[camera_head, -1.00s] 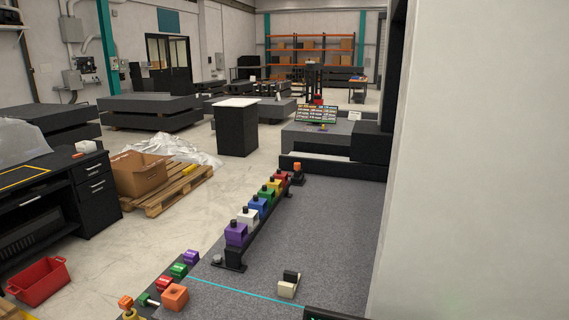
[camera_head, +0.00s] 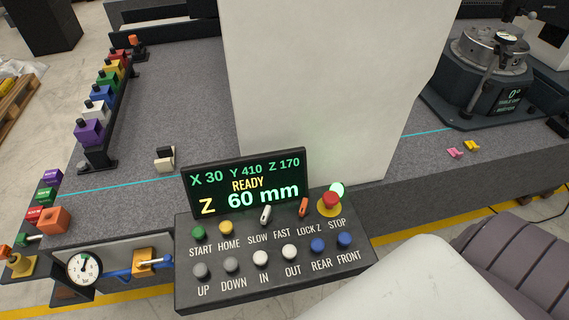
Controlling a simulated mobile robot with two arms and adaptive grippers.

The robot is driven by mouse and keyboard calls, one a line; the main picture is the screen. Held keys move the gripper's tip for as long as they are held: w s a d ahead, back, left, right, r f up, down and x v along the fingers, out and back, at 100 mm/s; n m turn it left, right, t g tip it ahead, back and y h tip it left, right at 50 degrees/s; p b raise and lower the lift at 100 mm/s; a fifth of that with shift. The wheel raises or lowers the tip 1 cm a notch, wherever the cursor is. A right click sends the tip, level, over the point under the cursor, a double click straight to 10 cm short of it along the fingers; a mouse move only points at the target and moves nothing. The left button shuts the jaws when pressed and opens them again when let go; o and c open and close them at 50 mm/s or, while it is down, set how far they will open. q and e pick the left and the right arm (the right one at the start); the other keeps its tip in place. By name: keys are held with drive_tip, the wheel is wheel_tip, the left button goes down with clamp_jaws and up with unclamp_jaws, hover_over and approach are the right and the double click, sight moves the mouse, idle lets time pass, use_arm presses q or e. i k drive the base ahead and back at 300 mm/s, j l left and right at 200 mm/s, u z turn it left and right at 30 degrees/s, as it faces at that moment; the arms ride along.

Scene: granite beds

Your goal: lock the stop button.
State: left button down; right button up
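The stop button (camera_head: 330,201) is a red mushroom knob on a yellow base at the upper right corner of the control panel (camera_head: 275,280). A bright green glow shows just behind it. The word STOP is printed below it. The panel also has START, HOME, a SLOW/FAST lever, an orange LOCK Z lever (camera_head: 303,207) and several grey, white and blue buttons. Its screen (camera_head: 247,184) reads X 30, Y 410, Z 170, READY, Z 60 mm. I see neither gripper in this view.
A white column (camera_head: 330,90) rises behind the panel. A granite bed (camera_head: 190,110) carries a rack of coloured blocks (camera_head: 95,110) at left. A dial gauge (camera_head: 84,268) is left of the panel. A round chuck-like device (camera_head: 490,60) stands at right.

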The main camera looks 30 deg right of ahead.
sight(331, 198)
drive_tip(key=z, duration=0.85)
